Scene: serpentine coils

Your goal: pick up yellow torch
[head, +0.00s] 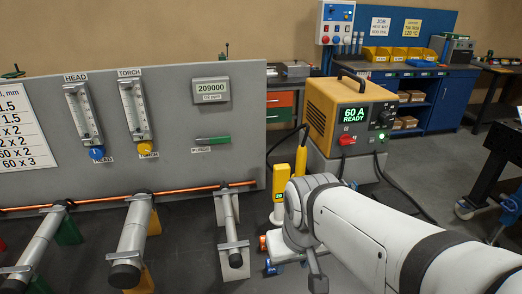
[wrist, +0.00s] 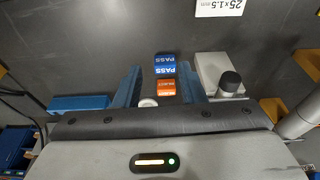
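A slim yellow torch-like piece (head: 301,160) stands upright in the head view, just left of the yellow power unit, with a dark cable near its top. My gripper lies low in front of these, mostly hidden by my arm in the head view. In the wrist view my gripper (wrist: 160,72) points down with its two blue fingers apart. Blue PASS blocks (wrist: 165,64) and an orange block (wrist: 165,88) show between and beyond the fingers. No yellow torch is clear in the wrist view.
The yellow power unit (head: 350,115) reads 60 A READY on a grey stand. A grey panel (head: 200,165) with flow meters stands left. Clamped tubes (head: 133,230) and a copper rod (head: 185,189) lie before it. A blue workbench (head: 430,95) is behind.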

